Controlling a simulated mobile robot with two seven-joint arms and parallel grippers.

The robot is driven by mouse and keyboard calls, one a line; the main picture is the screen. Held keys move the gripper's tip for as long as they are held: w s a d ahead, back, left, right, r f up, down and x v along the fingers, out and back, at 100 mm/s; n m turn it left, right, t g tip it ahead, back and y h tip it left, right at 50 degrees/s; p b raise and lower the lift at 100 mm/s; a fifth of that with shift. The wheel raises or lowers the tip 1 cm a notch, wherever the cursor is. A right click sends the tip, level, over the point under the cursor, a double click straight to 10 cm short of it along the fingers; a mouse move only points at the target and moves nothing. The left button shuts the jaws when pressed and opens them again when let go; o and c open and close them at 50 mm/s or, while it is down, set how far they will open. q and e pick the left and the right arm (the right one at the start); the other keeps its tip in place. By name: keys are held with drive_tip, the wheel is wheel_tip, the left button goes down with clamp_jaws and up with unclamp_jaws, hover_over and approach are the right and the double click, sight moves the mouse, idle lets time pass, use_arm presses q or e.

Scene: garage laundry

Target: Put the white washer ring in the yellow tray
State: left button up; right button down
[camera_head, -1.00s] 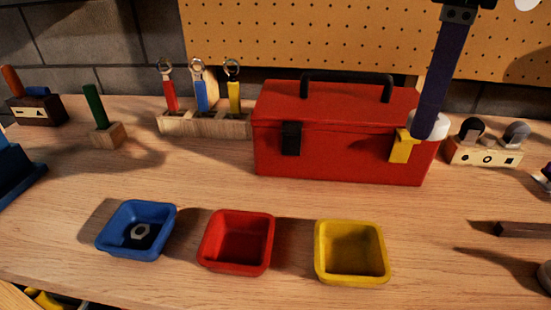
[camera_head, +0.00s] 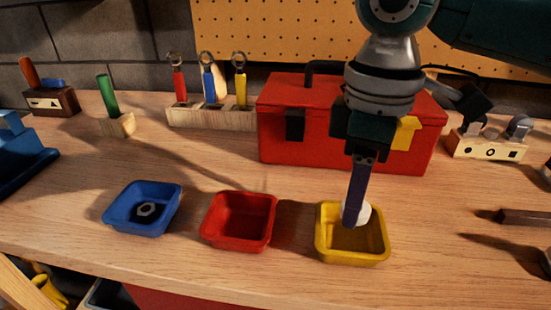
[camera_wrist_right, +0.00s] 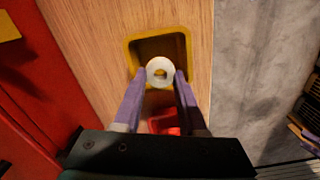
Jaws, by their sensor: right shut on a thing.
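The white washer ring (camera_wrist_right: 151,71) is held between the two purple fingers of my right gripper (camera_wrist_right: 160,80) in the right wrist view. In the head view my right gripper (camera_head: 356,218) points down over the yellow tray (camera_head: 376,259), and part of the white ring (camera_head: 365,212) shows beside the finger. The ring is over the tray's opening near its back edge; its exact height is hard to tell. The yellow tray also shows behind the ring in the right wrist view (camera_wrist_right: 187,50) and looks empty. My left gripper is not in view.
A red tray (camera_head: 212,240) stands left of the yellow one. A blue tray (camera_head: 116,222) further left holds a hex nut (camera_head: 147,209). A red toolbox (camera_head: 345,155) stands behind. The wooden bench (camera_head: 450,220) is clear just right of the yellow tray.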

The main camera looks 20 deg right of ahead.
sight(345, 240)
drive_tip(key=shift+f+b, duration=0.4)
drive_tip(key=shift+f, duration=2.1)
drive_tip(key=shift+f, duration=0.15)
drive_tip(key=c, duration=0.8)
unclamp_jaws()
drive_tip(key=shift+o, duration=0.2)
